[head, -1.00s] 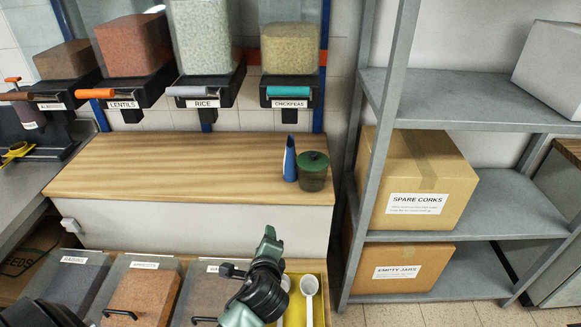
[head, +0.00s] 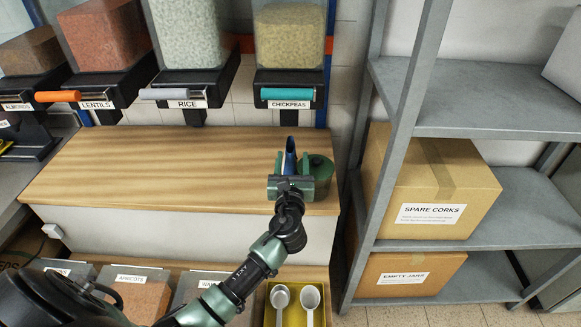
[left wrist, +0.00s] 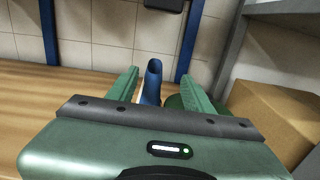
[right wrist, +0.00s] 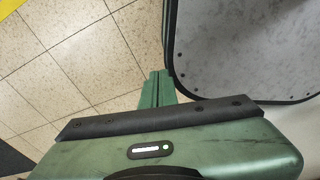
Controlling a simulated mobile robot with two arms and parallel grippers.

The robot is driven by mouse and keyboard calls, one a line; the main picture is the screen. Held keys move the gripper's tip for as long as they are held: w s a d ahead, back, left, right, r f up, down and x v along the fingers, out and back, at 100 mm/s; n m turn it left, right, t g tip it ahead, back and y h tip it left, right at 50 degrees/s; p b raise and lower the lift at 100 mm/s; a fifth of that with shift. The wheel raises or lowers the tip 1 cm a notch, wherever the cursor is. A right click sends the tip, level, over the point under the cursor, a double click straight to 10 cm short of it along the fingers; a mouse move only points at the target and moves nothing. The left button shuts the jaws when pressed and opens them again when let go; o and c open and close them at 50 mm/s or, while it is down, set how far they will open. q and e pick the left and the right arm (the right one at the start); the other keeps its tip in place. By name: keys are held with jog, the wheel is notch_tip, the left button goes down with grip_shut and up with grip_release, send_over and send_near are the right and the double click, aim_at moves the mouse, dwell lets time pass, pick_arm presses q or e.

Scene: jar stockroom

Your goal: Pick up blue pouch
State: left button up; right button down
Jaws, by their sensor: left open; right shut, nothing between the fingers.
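The blue pouch (head: 290,158) stands upright on the wooden counter (head: 170,165), below the chickpeas dispenser. My left gripper (head: 291,172) is open, with its fingers pointing at the pouch. In the left wrist view the blue pouch (left wrist: 152,84) shows between the two fingers of the left gripper (left wrist: 166,88). Its lower part is hidden behind the gripper body, and I cannot tell whether the fingers touch it. My right gripper (right wrist: 157,88) shows only in the right wrist view, shut and empty above the tiled floor.
A dark green jar (head: 320,172) stands close to the right of the pouch, partly behind my left gripper. Grain dispensers (head: 188,90) hang above the counter. A grey shelf (head: 450,110) with cardboard boxes (head: 430,190) stands at right. The counter's left side is clear.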

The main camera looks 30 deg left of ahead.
aim_at(291, 138)
pick_arm(q)
jog(key=shift+x, duration=1)
jog(key=w+a, duration=0.2)
jog(key=w, duration=0.1)
jog(key=shift+a+f, duration=0.2)
jog(key=shift+w+a, duration=0.1)
jog(key=shift+w, duration=0.2)
grip_shut()
pick_arm(e)
jog(key=shift+s+d+r, duration=0.1)
jog(key=shift+s+r, duration=0.05)
jog(key=shift+s, duration=0.5)
jog(key=shift+s, duration=0.1)
jog(key=shift+d, duration=0.3)
